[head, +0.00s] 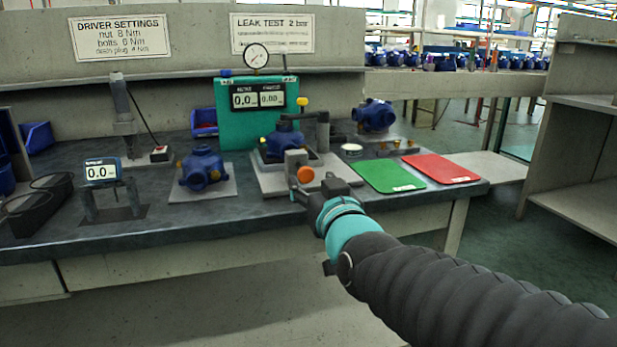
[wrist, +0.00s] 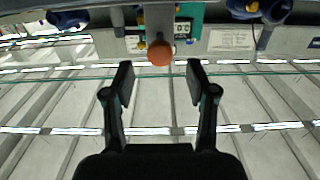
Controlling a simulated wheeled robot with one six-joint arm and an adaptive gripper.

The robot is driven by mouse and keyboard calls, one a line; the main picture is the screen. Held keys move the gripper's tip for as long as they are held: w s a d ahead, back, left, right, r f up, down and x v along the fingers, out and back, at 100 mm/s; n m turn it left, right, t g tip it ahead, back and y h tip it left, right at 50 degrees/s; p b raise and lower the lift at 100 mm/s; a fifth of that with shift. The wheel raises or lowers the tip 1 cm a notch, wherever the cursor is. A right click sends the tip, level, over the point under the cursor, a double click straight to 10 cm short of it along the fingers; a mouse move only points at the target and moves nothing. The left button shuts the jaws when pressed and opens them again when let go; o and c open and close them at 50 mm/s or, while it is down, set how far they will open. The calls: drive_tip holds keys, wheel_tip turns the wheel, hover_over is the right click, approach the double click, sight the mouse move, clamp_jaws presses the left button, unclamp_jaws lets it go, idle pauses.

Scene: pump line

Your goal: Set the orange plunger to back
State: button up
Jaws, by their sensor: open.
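The orange plunger (head: 305,174) is a round knob on the front of a grey block at the leak-test fixture (head: 270,184). In the wrist view the plunger (wrist: 160,53) lies just beyond the fingertips, roughly centred between them. My gripper (wrist: 160,80) is open and empty, with a finger on each side and a clear gap. In the head view my gripper (head: 318,190) is close to the plunger, partly hidden by my own wrist. I see no contact with the plunger. A blue pump (head: 282,143) sits in the fixture behind it.
A teal test unit (head: 238,128) with a gauge and displays stands behind the fixture. A green mat (head: 390,175) and a red mat (head: 441,168) lie to the right. Another blue pump (head: 203,168) stands left.

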drive_tip(key=v, duration=0.7)
drive_tip(key=shift+s, duration=0.1)
drive_tip(key=s+f+g+p, duration=0.1)
drive_tip(key=s+f+g, duration=0.25)
drive_tip(key=f, duration=0.25)
drive_tip(key=s+f+g+p, duration=0.1)
drive_tip(key=s+f+g, duration=0.1)
drive_tip(key=f+g, duration=0.3)
drive_tip(key=s+d+m+g+h+p, duration=0.3)
drive_tip(key=s+d+h+p, duration=0.2)
drive_tip(key=d, duration=0.7)
drive_tip(key=s+p, duration=0.2)
drive_tip(key=s, duration=0.1)
drive_tip(key=shift+s+d+r, duration=0.3)
drive_tip(key=shift+s+d, duration=0.05)
drive_tip(key=shift+s, duration=0.05)
